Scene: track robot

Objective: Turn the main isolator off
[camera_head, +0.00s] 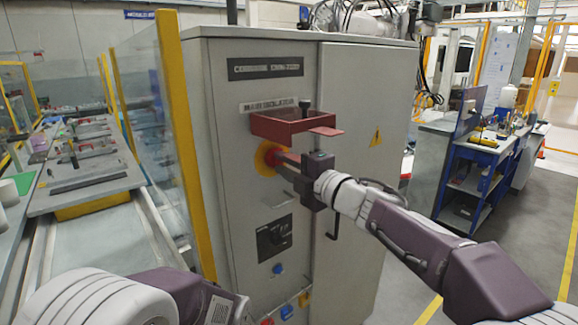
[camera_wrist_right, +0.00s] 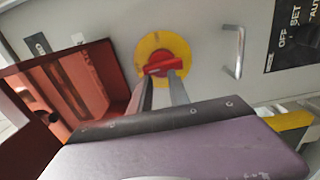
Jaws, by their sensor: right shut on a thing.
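The main isolator (camera_head: 266,158) is a red rotary handle on a yellow disc, on the grey cabinet door under a label plate. In the right wrist view the red handle (camera_wrist_right: 163,66) lies nearly level across the picture, in front of the yellow disc (camera_wrist_right: 146,47). My right gripper (camera_head: 283,163) reaches in from the right and is shut on the handle; its two fingers (camera_wrist_right: 164,82) meet it in the wrist view. The fingers hide part of the handle. My left arm shows at the lower left, but its gripper is out of view.
A red open box-like guard (camera_head: 290,128) juts out just above the isolator, close to my right gripper. A black switch panel (camera_head: 274,238) is below. A door handle (camera_wrist_right: 239,52) is nearby. A yellow-framed clear fence (camera_head: 185,150) stands left of the cabinet (camera_head: 365,85).

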